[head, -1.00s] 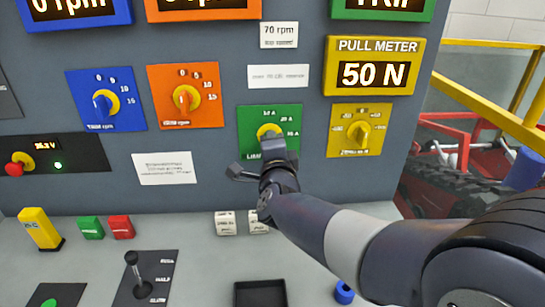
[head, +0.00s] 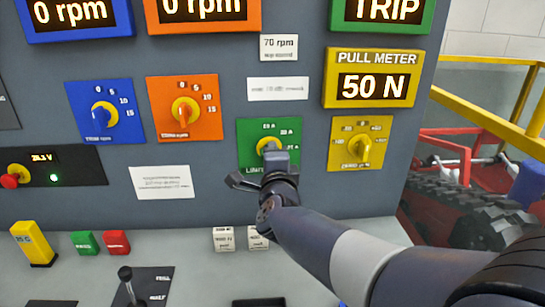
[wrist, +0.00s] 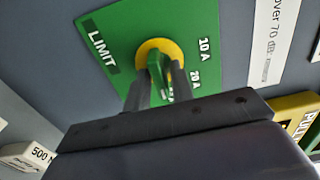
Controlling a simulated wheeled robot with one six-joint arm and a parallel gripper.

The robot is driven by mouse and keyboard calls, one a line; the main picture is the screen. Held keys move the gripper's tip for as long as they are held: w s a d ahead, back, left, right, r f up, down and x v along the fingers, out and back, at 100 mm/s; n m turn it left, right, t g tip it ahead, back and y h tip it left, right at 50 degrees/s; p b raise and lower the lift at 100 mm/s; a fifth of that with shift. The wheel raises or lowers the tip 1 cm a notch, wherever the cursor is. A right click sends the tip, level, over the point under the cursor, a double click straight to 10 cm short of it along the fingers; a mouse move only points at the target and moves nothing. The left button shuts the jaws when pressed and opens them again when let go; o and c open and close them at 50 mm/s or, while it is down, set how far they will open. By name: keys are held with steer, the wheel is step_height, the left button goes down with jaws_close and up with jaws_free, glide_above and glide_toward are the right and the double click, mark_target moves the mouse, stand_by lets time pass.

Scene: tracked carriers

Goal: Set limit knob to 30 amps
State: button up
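The limit knob (wrist: 155,66) is green on a yellow round base, mounted on a green plate (wrist: 112,38) marked LIMIT. In the wrist view the 10 A and 20 A marks show right of the knob; the third mark is mostly covered. My gripper (wrist: 161,78) reaches in from below, one finger on each side of the knob's grip, close against it. In the head view my gripper (head: 270,160) covers the lower part of the green plate (head: 246,135) and most of the knob. I cannot tell which mark the knob points to.
A yellow zero knob (head: 362,147) sits right of the green plate and an orange-plate knob (head: 185,112) to the left. The pull meter (head: 373,80) reads 50 N. A green-framed display (head: 383,12) reads TRIP. White weight blocks (head: 224,238) stand on the desk below.

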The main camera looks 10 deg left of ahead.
steer(key=shift+o, duration=0.8)
steer(key=v, duration=1)
steer(key=shift+s, duration=0.4)
steer(key=x, duration=1.1)
steer(key=shift+d, duration=0.15)
steer(key=shift+s, duration=0.1)
steer(key=shift+s, duration=0.15)
